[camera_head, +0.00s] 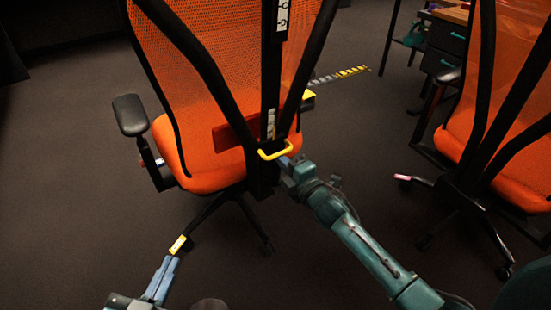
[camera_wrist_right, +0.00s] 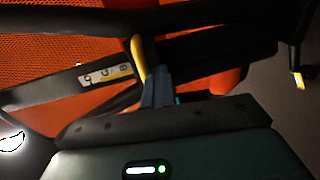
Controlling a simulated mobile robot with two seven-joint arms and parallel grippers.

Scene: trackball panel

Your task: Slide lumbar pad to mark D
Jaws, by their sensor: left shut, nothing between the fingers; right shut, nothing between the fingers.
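The orange mesh chair (camera_head: 215,60) has a black spine with a white letter strip (camera_head: 282,14) showing C and D near the top of the head view. A second pale strip (camera_head: 270,124) lower down is too small to read; a lettered strip (camera_wrist_right: 105,75) also shows in the right wrist view. A dark red pad (camera_head: 230,133) lies across the lower backrest, partly behind the frame. A yellow handle (camera_head: 275,151) sits at the spine's lower end. My right gripper (camera_head: 287,163) is shut beside the handle (camera_wrist_right: 138,55); contact is unclear. My left gripper (camera_head: 172,262) is shut and empty, low at left.
A second orange chair (camera_head: 505,90) stands at the right. The chair's armrest (camera_head: 130,115) sticks out left, and its base leg with a yellow label (camera_head: 178,245) is close to my left gripper. A drawer unit (camera_head: 445,50) stands at the back right. Dark floor is open at left.

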